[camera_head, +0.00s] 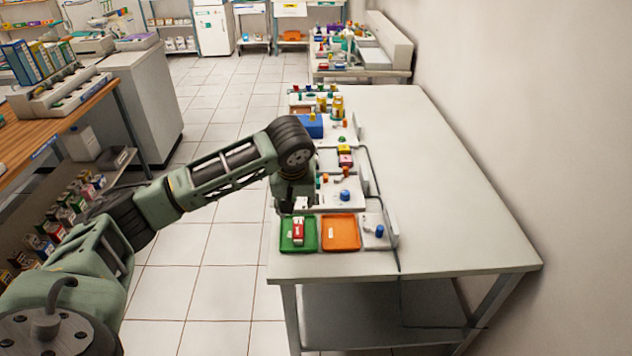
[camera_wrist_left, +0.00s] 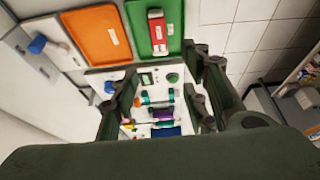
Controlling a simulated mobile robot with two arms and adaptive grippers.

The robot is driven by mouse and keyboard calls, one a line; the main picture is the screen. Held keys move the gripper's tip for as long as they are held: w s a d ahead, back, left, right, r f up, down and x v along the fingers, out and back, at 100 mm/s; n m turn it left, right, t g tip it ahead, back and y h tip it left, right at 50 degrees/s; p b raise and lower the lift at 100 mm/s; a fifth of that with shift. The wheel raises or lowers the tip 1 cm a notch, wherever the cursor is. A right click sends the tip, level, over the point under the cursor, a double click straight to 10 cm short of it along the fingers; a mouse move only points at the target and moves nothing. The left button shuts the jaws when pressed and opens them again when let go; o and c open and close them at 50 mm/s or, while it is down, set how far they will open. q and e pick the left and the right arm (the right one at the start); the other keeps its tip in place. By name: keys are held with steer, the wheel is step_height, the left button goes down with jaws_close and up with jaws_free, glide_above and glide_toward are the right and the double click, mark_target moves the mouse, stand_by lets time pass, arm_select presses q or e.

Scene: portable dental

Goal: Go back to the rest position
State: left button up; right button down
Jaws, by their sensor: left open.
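My left gripper (camera_head: 296,197) hangs above the near left part of the white table (camera_head: 445,190), at the end of my green arm. In the left wrist view its fingers (camera_wrist_left: 155,105) are spread apart, with nothing held between them. A green tray (camera_head: 312,236) lies on the table just in front of the gripper, with a red and white box (camera_head: 298,231) in it. The green tray also shows in the left wrist view (camera_wrist_left: 175,20), beside an orange tray (camera_wrist_left: 95,35). My right gripper is in neither view.
The orange tray (camera_head: 341,232) is empty. White stations with coloured knobs, a blue bin (camera_head: 311,126) and yellow bottles (camera_head: 337,107) line the table's left edge. A wall stands along the right. A wooden counter (camera_head: 45,139) is on the left. Tiled floor (camera_head: 225,255) lies between.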

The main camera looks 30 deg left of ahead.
arm_select(q)
steer(key=s+d+f+m, duration=0.1)
steer(key=d+f, duration=0.1)
steer(key=d, duration=0.1)
steer(key=s+d+f+m+h, duration=0.1)
steer(key=s+d+f, duration=0.1)
steer(key=d+f, duration=0.1)
steer(key=s+d+f+m, duration=0.2)
steer(key=d+f, duration=0.1)
steer(key=d, duration=0.1)
steer(key=shift+h, duration=0.4)
steer(key=s+d+f+m+h, duration=0.25)
steer(key=s+d+f, duration=0.25)
steer(key=s+d, duration=0.35)
steer(key=s+a+f+m+y, duration=0.2)
steer(key=s+a, duration=0.1)
steer(key=s, duration=1.3)
steer(key=s+f+g, duration=0.2)
steer(key=s+f, duration=0.1)
steer(key=f, duration=2.5)
steer(key=s+a+f, duration=0.3)
steer(key=s+f, duration=1.1)
steer(key=s, duration=0.2)
steer(key=shift+a+f+g, duration=0.15)
steer(key=shift+a+g, duration=0.25)
